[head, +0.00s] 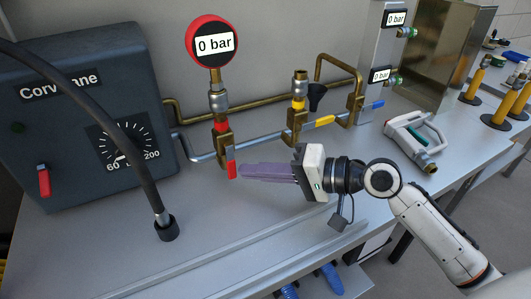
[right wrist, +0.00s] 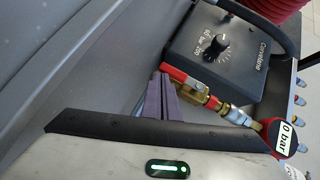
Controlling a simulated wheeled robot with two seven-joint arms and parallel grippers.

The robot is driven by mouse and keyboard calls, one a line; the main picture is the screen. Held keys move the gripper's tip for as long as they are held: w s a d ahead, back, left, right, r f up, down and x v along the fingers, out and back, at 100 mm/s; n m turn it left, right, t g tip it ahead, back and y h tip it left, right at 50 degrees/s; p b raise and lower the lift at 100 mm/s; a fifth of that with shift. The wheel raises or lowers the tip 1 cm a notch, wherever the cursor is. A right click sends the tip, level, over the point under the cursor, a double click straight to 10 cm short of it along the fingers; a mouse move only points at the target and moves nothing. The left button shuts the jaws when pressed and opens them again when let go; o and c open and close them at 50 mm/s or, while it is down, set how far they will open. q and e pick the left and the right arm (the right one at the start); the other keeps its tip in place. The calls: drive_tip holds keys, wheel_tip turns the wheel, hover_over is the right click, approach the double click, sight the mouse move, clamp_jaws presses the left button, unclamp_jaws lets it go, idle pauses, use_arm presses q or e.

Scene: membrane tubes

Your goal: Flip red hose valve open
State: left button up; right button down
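The red hose valve has a red lever (head: 231,169) hanging down at the brass valve body (head: 223,146) below the round red gauge (head: 212,41) reading 0 bar. In the right wrist view the red lever (right wrist: 187,79) lies just beyond the fingertips. My right gripper (head: 241,170) comes in from the right with its purple fingers together, tips close beside the lever. Its fingers also show in the right wrist view (right wrist: 160,76), side by side with no visible gap. Whether the tips touch the lever I cannot tell. My left gripper is not in view.
A dark Corvane box (head: 75,95) with a dial stands left, near an upright black hose (head: 120,150). Yellow (head: 318,123) and blue (head: 370,106) levers sit on the pipes to the right. A white-handled tool (head: 412,138) lies right. The table front is mostly clear.

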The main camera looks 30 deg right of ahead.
drive_tip(key=shift+f, duration=0.1)
idle(0.4)
drive_tip(key=shift+s+d, duration=0.1)
drive_tip(key=shift+s, duration=0.05)
drive_tip(key=b+v, duration=0.1)
drive_tip(key=v, duration=0.8)
drive_tip(key=shift+s+d+r, duration=0.25)
drive_tip(key=shift+s+d, duration=0.05)
drive_tip(key=shift+d, duration=0.05)
